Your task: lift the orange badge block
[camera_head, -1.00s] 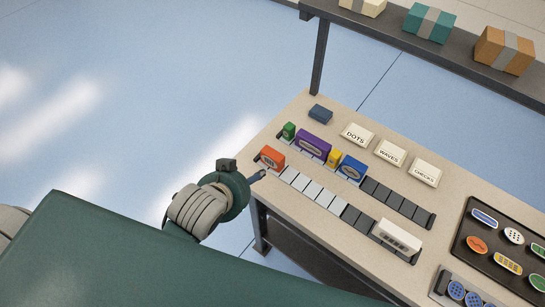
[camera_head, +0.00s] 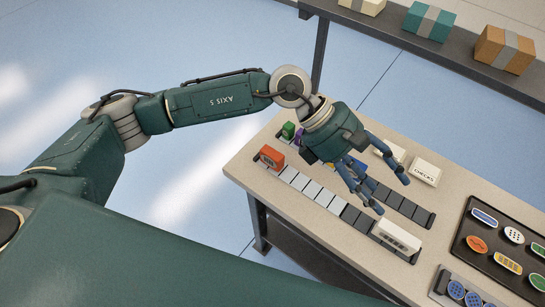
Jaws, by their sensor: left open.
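The orange badge block (camera_head: 271,156) stands at the left end of the front strip of grey tiles (camera_head: 312,189) on the table. My left gripper (camera_head: 392,197) is open and hangs over the middle of the table, to the right of the orange block and apart from it. Its fingers point down and right, and nothing shows between them. It hides most of the back row, including most of the purple block (camera_head: 298,135) and the blue block. The green block (camera_head: 288,130) shows at the back row's left end. My right gripper is not in view.
A white block (camera_head: 397,236) sits at the right end of the front strip. The CHECKS block (camera_head: 426,172) is behind the gripper. A black tray (camera_head: 467,247) of oval badges lies at the right. A shelf (camera_head: 450,59) with boxes stands behind.

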